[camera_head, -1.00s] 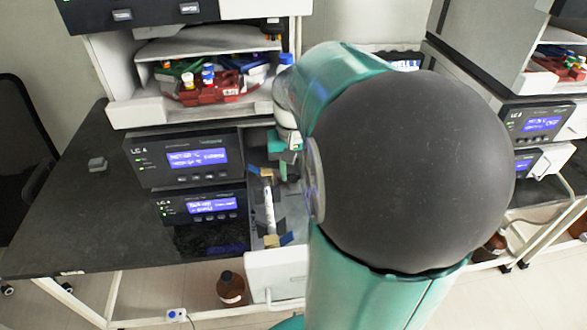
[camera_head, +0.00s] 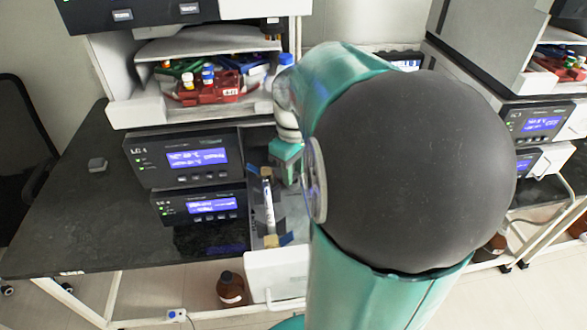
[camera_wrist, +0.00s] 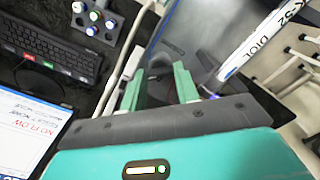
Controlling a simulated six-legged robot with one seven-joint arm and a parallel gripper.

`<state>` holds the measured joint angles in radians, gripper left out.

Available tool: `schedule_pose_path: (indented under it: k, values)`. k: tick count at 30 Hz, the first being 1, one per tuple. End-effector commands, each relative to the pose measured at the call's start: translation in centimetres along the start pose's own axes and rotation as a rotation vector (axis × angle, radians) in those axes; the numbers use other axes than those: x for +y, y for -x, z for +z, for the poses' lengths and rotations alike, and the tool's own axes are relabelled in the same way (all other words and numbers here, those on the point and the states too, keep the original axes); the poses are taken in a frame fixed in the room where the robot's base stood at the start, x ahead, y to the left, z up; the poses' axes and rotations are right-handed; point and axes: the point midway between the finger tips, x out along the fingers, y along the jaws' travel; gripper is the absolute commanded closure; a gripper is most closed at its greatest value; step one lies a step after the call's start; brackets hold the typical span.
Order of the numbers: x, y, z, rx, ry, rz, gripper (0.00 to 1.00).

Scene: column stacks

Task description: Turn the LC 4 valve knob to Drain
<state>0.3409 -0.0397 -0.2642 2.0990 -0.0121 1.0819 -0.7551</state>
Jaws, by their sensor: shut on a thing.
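The LC 4 stack (camera_head: 184,160) stands left of my arm in the head view, with two lit blue displays. Beside it is an open bay with a slim, white-labelled column (camera_head: 269,205) standing upright. My teal gripper (camera_head: 288,165) reaches down into the top of this bay. In the wrist view, my gripper (camera_wrist: 160,88) has its two green fingers around a dark thing, which I take to be the valve knob; it is mostly hidden. The knob's pointer and the Drain mark cannot be made out. The column (camera_wrist: 262,40) also shows at the upper right there.
A shelf above holds a red tray (camera_head: 208,92) of vials. A brown bottle (camera_head: 231,288) stands below the bench. Another stack (camera_head: 537,121) is at the right. The wrist view shows a keyboard (camera_wrist: 50,48), capped vials (camera_wrist: 93,18) and a screen (camera_wrist: 28,125) at the left.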

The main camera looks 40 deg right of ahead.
Motion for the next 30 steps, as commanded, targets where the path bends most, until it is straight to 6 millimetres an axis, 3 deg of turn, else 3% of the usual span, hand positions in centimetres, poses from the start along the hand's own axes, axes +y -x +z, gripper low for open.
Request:
schedule_pose_path:
  k: [18,19,21,30]
  values:
    - [0.06,0.23,-0.13,0.005,0.047,0.004,0.92]
    - [0.06,0.22,-0.13,0.005,0.047,0.004,0.63]
    - [0.05,0.2,-0.11,0.004,0.046,0.003,0.5]
    - [0.02,0.14,-0.06,0.002,0.045,0.001,0.47]
